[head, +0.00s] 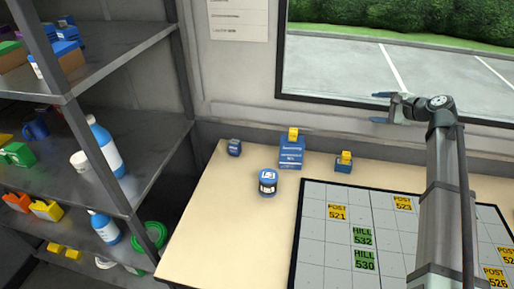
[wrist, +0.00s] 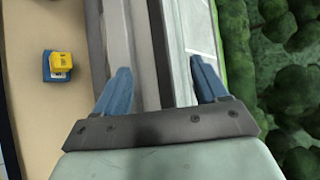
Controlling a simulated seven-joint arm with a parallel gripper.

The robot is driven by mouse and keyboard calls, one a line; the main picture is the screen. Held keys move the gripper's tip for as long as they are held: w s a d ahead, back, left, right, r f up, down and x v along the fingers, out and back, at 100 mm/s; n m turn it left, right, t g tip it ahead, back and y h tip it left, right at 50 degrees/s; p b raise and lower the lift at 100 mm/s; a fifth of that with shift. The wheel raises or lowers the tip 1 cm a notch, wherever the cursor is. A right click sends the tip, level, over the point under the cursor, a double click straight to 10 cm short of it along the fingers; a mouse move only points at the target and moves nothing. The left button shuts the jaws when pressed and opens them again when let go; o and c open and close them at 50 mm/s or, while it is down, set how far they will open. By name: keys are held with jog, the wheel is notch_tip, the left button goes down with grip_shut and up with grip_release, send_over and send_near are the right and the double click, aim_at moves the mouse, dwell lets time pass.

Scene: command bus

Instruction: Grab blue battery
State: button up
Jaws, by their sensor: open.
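Several blue items stand on the table, and I cannot tell for sure which is the battery. A blue can-like cylinder with a pale label (head: 268,183) stands near the left part of the table. A small blue cube (head: 234,147) is behind it to the left. A blue box (head: 291,155) carries a yellow block (head: 293,134). A low blue block (head: 342,167) carries another yellow block (head: 346,157); this pair also shows in the wrist view. My gripper (head: 379,108) is open and empty, raised in front of the window, away from all of them. Its blue fingers (wrist: 160,66) are spread.
A grey map board (head: 313,228) with yellow and green labels covers the table's right part. A metal shelf (head: 120,65) with bottles, a mug and boxes stands at the left. The window sill (head: 400,115) runs behind the table. The table's front left is bare.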

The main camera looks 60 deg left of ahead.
jog(key=s+a+n+g+h, duration=0.1)
jog(key=s+a+n+g, duration=0.2)
jog(key=s+a, duration=1.1)
jog(key=n+h, duration=0.9)
jog(key=n, duration=1.9)
send_over(235, 142)
jog(key=w+d, duration=0.2)
jog(key=w, duration=0.1)
notch_tip(235, 142, down, 9)
jog(key=x, duration=0.8)
jog(key=shift+d, duration=0.1)
jog(key=shift+t, duration=0.3)
jog(key=shift+s+x, duration=0.15)
jog(key=shift+x, duration=1.25)
jog(key=shift+s+x, duration=0.2)
jog(key=shift+x, duration=1.2)
jog(key=shift+d, duration=0.1)
jog(key=shift+c, duration=0.4)
jog(key=shift+r, duration=0.1)
jog(key=c, duration=1.1)
